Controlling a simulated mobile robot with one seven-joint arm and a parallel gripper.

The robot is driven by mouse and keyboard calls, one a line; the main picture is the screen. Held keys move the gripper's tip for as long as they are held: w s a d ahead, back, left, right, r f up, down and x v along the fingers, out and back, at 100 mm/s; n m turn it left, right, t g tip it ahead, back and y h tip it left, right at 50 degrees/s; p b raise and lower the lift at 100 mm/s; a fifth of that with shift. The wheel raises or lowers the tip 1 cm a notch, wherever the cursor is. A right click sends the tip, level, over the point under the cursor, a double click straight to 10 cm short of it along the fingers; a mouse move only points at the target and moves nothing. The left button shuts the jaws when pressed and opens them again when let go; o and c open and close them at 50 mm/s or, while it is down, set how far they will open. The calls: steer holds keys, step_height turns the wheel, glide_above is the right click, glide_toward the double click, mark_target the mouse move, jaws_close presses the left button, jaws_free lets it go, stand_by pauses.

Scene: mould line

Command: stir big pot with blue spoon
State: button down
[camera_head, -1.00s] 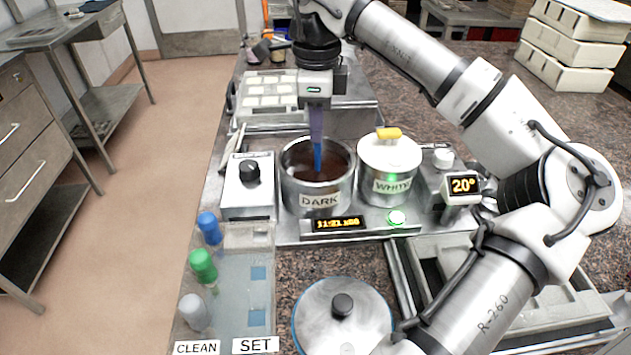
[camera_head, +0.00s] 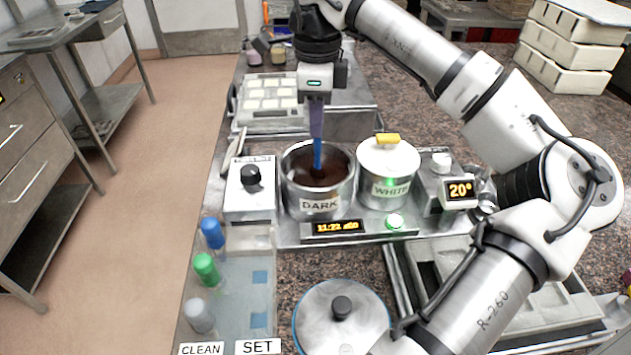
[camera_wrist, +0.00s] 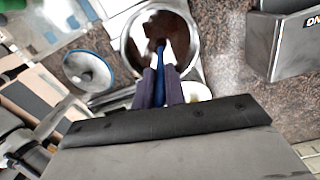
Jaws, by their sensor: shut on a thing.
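The big pot (camera_head: 319,203), labelled DARK, stands open on the metal heating unit and holds dark brown liquid; it also shows in the wrist view (camera_wrist: 128,58). My gripper (camera_head: 317,133) is above the pot and shut on the upright blue spoon (camera_head: 318,157). In the wrist view my gripper's two dark fingers (camera_wrist: 160,86) close around the blue handle (camera_wrist: 161,62). The spoon's lower end is hidden in the dark liquid, near the middle of the pot.
A lidded pot labelled WHITE (camera_head: 388,184) stands close on the right. A knob box (camera_head: 249,190) is on the left, and a 20° display (camera_head: 460,191) is on the right. Blue, green and grey-capped handles (camera_head: 206,270) stand at the front left. A round lid (camera_head: 342,318) lies in front.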

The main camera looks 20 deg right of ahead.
steer(key=shift+r+p, duration=2.1)
steer(key=shift+r, duration=1)
steer(key=shift+r+p, duration=1.55)
steer(key=shift+r, duration=0.45)
